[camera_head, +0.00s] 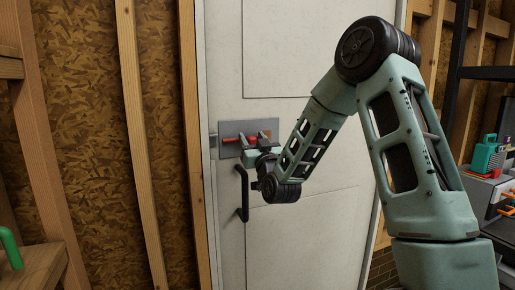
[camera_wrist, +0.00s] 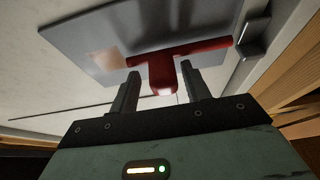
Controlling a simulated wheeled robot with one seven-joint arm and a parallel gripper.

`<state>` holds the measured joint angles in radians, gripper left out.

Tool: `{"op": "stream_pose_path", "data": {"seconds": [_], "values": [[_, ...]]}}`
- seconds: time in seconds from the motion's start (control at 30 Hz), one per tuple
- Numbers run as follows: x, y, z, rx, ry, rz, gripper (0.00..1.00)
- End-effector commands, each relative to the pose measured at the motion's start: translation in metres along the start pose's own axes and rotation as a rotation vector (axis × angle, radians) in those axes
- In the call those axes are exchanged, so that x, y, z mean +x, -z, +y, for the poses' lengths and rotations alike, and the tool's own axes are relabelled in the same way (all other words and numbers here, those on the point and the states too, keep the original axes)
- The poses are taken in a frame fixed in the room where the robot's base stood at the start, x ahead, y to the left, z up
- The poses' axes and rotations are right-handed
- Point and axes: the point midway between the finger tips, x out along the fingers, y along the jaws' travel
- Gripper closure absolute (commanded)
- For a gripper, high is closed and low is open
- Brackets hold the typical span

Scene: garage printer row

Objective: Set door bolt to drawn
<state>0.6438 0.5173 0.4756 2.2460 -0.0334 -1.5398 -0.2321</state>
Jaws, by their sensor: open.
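The door bolt (camera_wrist: 205,47) is a red bar with a short red knob, lying along a grey metal plate (camera_wrist: 75,38) on the white door. In the head view the red bolt (camera_head: 229,140) shows on its plate (camera_head: 233,127), partly hidden by my arm. My gripper (camera_wrist: 158,88) is open in the wrist view, with one finger on each side of the red knob. I cannot tell whether either finger touches the knob. In the head view my gripper (camera_head: 262,142) is at the plate, its fingertips hard to make out.
A black door handle (camera_head: 242,195) stands out from the door (camera_head: 305,225) just below the plate. Wooden studs and board walls flank the door. A bench with a teal device (camera_head: 484,157) is at the right, and a wooden surface with a green object (camera_head: 10,247) is at the lower left.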

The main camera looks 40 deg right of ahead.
Motion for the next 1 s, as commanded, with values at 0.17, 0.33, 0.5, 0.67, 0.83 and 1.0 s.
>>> {"op": "stream_pose_path", "data": {"seconds": [0.17,0.33,0.5,0.67,0.83,1.0], "values": [[-0.022,-0.003,-0.001,0.0,0.001,-0.002,0.53],[-0.06,-0.004,0.0,-0.002,0.001,-0.002,0.53],[-0.092,-0.005,0.0,-0.002,0.001,0.005,0.53],[-0.101,-0.005,0.001,-0.002,0.001,0.006,0.53],[-0.113,-0.005,0.001,-0.002,0.001,0.005,0.53],[-0.121,-0.006,0.001,-0.002,0.001,0.006,0.53]]}}
